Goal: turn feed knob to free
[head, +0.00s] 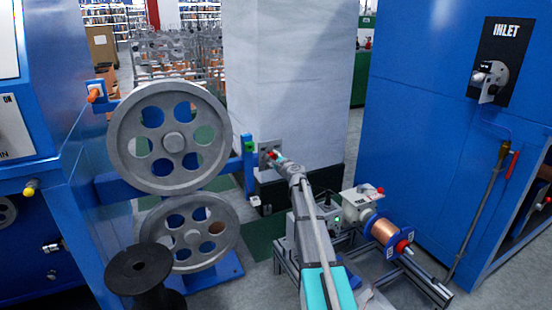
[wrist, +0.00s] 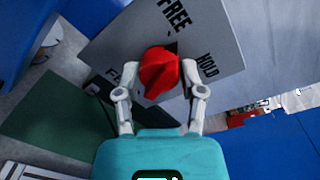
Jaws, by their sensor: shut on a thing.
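The red feed knob (wrist: 160,73) sits on a grey label plate (wrist: 215,40) in the wrist view. FREE is printed above it and HOLD to its right; a third label at lower left is partly hidden by a finger. My gripper (wrist: 159,78) has one fingertip on each side of the knob and is shut on it. I cannot tell clearly which label the knob points at.
Two large grey pulleys (head: 124,128) on a blue stand are left of my arm. A copper wire spool (head: 384,232) on a metal frame is to the right. A blue cabinet with an INLET panel (head: 498,52) stands at the far right. A black reel (head: 140,268) is at the front left.

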